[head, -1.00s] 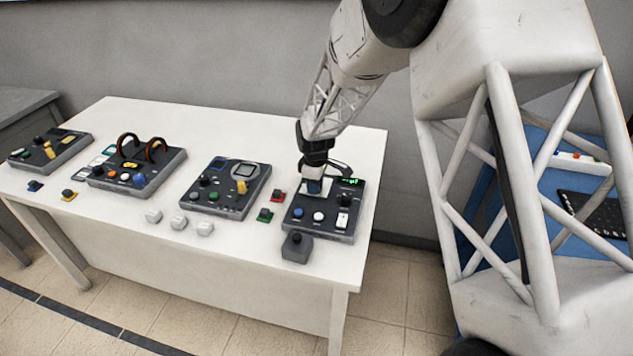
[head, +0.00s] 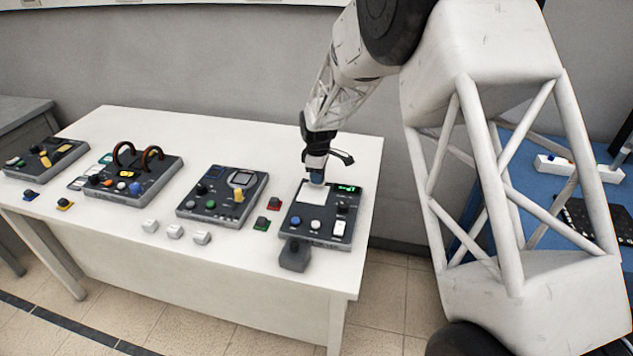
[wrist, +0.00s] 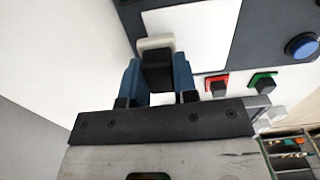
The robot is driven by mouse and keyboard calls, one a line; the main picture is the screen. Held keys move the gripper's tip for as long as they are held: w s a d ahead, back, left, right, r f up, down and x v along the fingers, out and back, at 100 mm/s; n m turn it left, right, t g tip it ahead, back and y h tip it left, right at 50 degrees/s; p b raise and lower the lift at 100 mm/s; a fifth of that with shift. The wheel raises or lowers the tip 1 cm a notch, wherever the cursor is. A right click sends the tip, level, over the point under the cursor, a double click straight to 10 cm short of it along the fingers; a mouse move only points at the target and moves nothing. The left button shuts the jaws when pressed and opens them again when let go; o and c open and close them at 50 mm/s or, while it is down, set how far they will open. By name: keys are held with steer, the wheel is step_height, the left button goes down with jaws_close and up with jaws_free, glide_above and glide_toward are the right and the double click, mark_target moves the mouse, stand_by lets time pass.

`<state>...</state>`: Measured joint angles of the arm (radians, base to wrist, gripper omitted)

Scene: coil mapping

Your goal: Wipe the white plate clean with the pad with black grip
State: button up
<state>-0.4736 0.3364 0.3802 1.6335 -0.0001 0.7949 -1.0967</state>
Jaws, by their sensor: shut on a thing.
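The white plate (head: 311,196) lies on the top of the dark panel at the right end of the table. It also shows in the wrist view (wrist: 195,35), with no marks that I can make out. My gripper (head: 316,180) is over the plate's back edge. In the wrist view its blue fingers (wrist: 158,82) are shut on the black grip of a pale pad (wrist: 155,44). The pad overlaps the plate's edge in that view. I cannot tell whether it touches the plate. The head view mostly hides the pad behind the fingers.
The dark panel (head: 298,235) has a blue button, a white button and a green display. A grey block (head: 294,256) stands in front of it. Red (head: 274,204) and green (head: 262,224) pieces with black tops lie to its left. White cubes (head: 174,231) lie near the front edge.

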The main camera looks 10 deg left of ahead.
steer(key=shift+r, duration=3.3)
